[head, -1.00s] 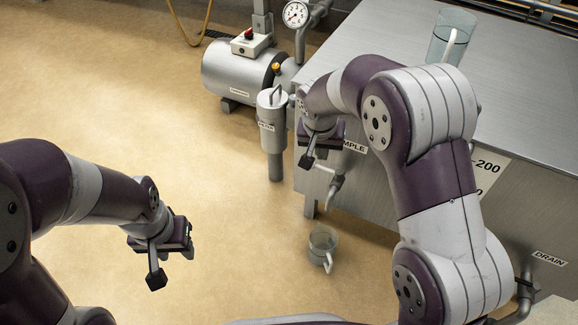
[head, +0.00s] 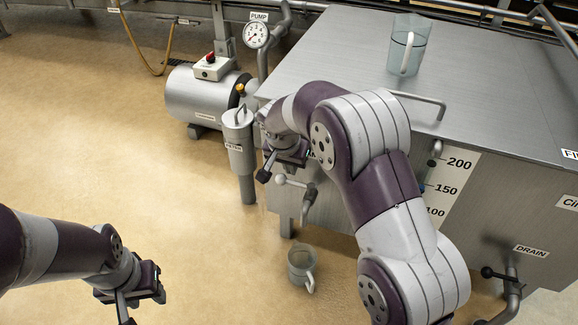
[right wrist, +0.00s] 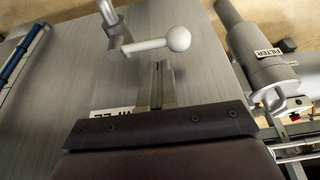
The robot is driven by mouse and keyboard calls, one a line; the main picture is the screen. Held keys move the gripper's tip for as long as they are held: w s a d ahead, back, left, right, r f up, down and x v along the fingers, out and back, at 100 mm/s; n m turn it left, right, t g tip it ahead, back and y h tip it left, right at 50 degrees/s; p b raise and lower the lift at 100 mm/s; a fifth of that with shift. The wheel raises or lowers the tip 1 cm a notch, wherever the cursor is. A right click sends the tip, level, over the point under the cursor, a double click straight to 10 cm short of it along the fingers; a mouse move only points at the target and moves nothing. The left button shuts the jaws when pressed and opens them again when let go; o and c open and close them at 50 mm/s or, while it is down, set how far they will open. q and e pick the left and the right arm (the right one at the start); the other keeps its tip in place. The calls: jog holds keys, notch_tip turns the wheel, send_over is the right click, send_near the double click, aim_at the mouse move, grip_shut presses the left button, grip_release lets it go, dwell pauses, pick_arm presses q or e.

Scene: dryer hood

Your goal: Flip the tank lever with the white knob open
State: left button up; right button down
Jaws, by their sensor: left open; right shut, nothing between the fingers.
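The tank lever's white knob (head: 281,180) sticks out to the left from the sample pipe (head: 308,203) on the tank's front. In the right wrist view the white knob (right wrist: 178,39) is at the upper middle, on a short grey lever (right wrist: 145,45) running sideways from the valve. My right gripper (head: 265,174) is just above and left of the knob in the head view. In the right wrist view its fingers (right wrist: 161,68) are shut and empty, close below the knob and seemingly apart from it. My left gripper (head: 126,318) is open and empty at lower left, partly cut off.
Another jug (head: 407,45) is on the tank top (head: 480,70). The filter (head: 239,145) and pump (head: 203,95) stand left of the tank. A black-knobbed drain lever (head: 488,272) is at lower right.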

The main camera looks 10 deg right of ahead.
aim_at(293, 183)
jog(key=b+x, duration=0.1)
jog(key=x, duration=0.2)
jog(key=shift+f, duration=0.15)
